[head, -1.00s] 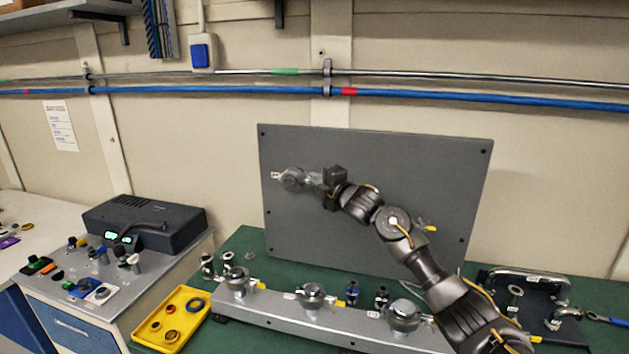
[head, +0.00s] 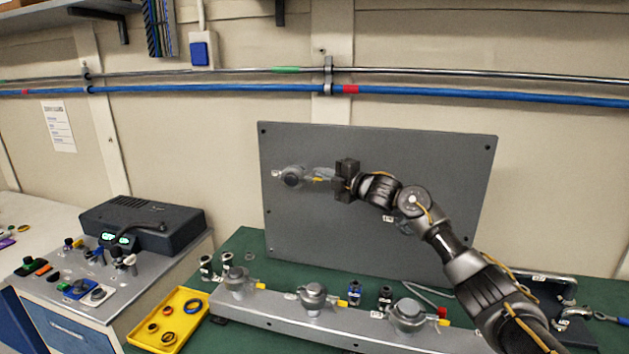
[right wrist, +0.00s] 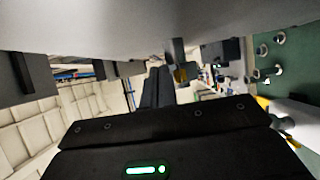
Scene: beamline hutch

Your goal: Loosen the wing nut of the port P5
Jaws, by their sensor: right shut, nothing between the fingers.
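An upright grey panel (head: 330,235) stands at the back of the bench. A round metal clamped port (head: 292,177) sits at its upper left, with a small yellow piece (head: 317,179) at its right side that looks like its wing nut. A second port (head: 402,227) on the panel is mostly hidden behind my right arm. I cannot read which label is P5. My right gripper (head: 336,184) is shut and empty, just right of the yellow piece and apparently apart from it. Its dark fingers (right wrist: 157,88) are together in the right wrist view. My left gripper is out of view.
A metal rail (head: 270,311) with three clamped ports runs along the green bench front. A yellow tray (head: 178,336) with rings is at its left. A control box (head: 145,226) stands farther left. A dark tray with a handle (head: 535,287) lies right, partly behind my arm.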

